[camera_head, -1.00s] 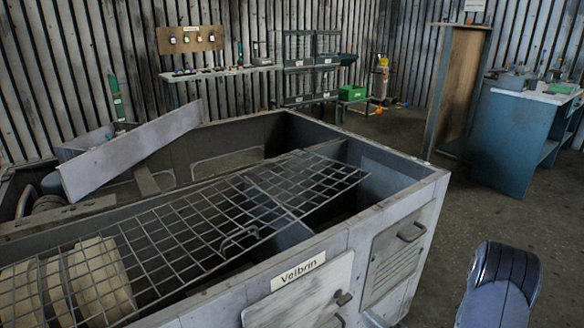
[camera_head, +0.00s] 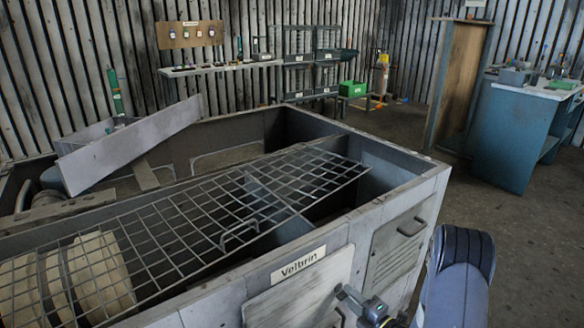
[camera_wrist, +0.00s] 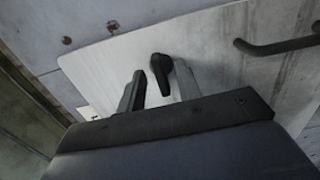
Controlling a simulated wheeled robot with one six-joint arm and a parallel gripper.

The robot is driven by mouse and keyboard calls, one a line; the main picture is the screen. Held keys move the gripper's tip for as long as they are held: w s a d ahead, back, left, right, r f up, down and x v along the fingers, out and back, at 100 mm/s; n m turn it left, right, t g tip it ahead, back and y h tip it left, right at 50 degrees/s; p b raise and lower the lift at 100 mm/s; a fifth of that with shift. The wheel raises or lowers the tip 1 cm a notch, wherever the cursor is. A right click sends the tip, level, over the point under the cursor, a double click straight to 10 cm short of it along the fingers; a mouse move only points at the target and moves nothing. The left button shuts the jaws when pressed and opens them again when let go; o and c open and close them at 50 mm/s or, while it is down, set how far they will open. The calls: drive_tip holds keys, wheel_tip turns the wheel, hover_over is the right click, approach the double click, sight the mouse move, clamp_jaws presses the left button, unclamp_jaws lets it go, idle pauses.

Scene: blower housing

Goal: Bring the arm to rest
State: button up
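My gripper (camera_wrist: 159,82) is open in the wrist view, its two fingers apart. A dark latch knob (camera_wrist: 161,67) shows between and just past the fingertips, on a pale door panel (camera_wrist: 225,50). I cannot tell whether a finger touches it. In the head view my gripper (camera_head: 352,296) is low in front of the same door panel (camera_head: 290,300) of the grey housing, at the knob, which it covers. My bent arm shows at the lower right.
The grey housing (camera_head: 345,232) labelled Velbrin is open on top, with a wire grid (camera_head: 205,222) across it. A dark bar handle (camera_wrist: 285,45) is right of the knob in the wrist view. A blue bench (camera_head: 513,140) stands at right; the floor (camera_head: 515,240) between is clear.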

drive_tip(key=n+b, duration=0.2)
drive_tip(key=n, duration=0.1)
drive_tip(key=n+b, duration=0.2)
drive_tip(key=n, duration=0.2)
drive_tip(key=shift+s+r+n, duration=0.15)
drive_tip(key=shift+n, duration=0.15)
idle(0.3)
